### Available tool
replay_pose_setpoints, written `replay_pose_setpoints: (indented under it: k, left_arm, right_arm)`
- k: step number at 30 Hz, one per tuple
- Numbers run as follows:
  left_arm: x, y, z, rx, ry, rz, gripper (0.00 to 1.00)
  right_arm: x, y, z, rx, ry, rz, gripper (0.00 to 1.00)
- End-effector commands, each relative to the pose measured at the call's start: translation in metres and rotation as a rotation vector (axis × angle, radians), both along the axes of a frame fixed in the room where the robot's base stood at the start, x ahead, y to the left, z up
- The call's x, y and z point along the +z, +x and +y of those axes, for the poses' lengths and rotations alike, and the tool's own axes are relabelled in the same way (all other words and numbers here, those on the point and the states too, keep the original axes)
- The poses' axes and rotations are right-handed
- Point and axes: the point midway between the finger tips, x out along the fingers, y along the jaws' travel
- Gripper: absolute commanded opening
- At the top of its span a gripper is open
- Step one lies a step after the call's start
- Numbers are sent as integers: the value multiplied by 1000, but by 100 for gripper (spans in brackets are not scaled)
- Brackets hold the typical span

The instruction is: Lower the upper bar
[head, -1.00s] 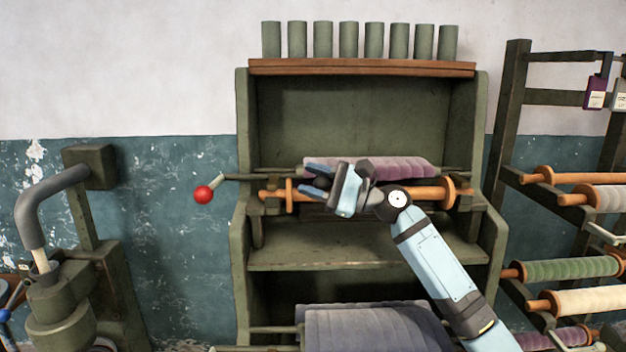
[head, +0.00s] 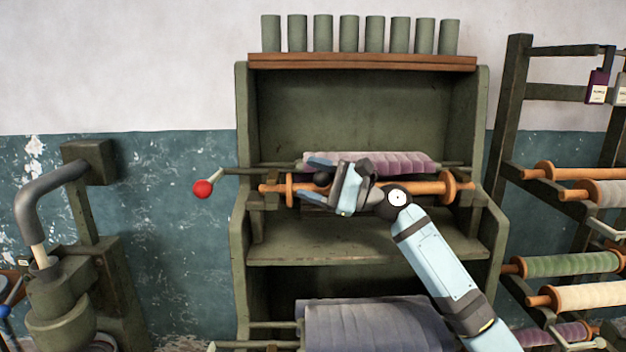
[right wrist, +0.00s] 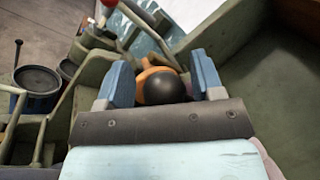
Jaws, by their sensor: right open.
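A machine with a pale olive frame (head: 241,120) stands against the wall. An orange wooden roller (head: 420,188) lies across it, below a purple cloth roll (head: 400,163) on a thin dark bar (head: 450,170). A black ball knob (head: 322,179) shows in front of the roller. My right gripper (head: 314,178) is open, its fingers apart on either side of the knob. The right wrist view shows the knob (right wrist: 163,88) between the blue fingertips, with an orange disc behind it. Whether the fingers touch it, and what it is fixed to, I cannot tell. My left gripper is not in view.
A lever with a red ball (head: 203,189) sticks out at the machine's left side. Several grey-green cylinders (head: 348,34) stand on the top shelf. A grey cloth roll (head: 375,325) sits below. A spool rack (head: 512,110) stands at right, a pipe-armed machine (head: 60,310) at left.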

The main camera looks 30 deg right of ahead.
Motion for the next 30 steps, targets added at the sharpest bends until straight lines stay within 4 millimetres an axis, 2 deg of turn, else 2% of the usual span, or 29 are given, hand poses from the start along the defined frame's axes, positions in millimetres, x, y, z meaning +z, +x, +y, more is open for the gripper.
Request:
replay_pose_setpoints:
  k: [5,13,21,30]
  left_arm:
    - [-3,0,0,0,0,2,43]
    - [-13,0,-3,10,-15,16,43]
    - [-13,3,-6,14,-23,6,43]
    - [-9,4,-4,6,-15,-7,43]
  right_arm:
    - [-4,-9,-10,-2,0,-1,61]
    - [-21,-47,-52,-3,0,2,61]
    - [-32,-81,-88,-1,1,3,61]
    - [-35,-91,-99,1,0,1,61]
